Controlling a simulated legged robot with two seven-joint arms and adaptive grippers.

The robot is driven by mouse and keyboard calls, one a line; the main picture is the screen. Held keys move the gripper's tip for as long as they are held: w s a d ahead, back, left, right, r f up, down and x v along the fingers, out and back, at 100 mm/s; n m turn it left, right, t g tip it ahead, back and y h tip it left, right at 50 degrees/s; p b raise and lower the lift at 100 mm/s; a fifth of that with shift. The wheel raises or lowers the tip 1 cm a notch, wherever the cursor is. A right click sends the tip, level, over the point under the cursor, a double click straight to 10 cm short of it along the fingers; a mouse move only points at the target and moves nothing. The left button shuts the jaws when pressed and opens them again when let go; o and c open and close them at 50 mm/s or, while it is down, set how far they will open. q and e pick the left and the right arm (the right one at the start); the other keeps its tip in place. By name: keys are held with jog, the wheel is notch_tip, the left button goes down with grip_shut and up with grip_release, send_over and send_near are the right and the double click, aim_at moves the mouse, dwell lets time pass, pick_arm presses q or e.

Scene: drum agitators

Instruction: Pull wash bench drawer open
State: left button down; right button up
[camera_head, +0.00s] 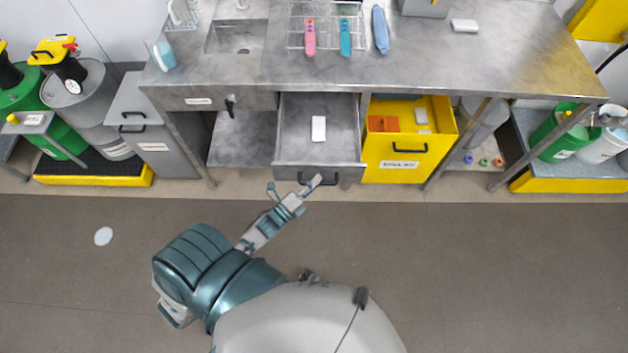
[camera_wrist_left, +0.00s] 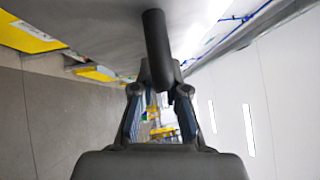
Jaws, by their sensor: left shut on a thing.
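The wash bench (camera_head: 420,62) is a grey metal bench with a sink along the back. Its grey drawer (camera_head: 291,140) is pulled out below the top, and a white block (camera_head: 318,128) lies inside. The drawer's dark bar handle (camera_head: 331,181) is on its front. My left gripper (camera_head: 308,186) is at the handle, shut on it. In the left wrist view the dark handle (camera_wrist_left: 157,50) runs between the fingertips of my left gripper (camera_wrist_left: 160,88). The right gripper is not in view.
A yellow spill kit drawer (camera_head: 408,165) stands open to the right, with an orange item (camera_head: 383,123) inside. A grey cabinet (camera_head: 150,135) and drums are at left. More drums on a yellow pallet (camera_head: 570,183) are at right. The floor (camera_head: 480,260) in front is clear.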

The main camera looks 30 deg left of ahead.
pick_arm(q)
jog(key=c, duration=1.2)
grip_release()
jog(key=shift+d+f, duration=0.15)
jog(key=shift+f, duration=0.15)
jog(key=shift+w, duration=0.15)
jog(key=shift+r, duration=0.1)
jog(key=v, duration=1.2)
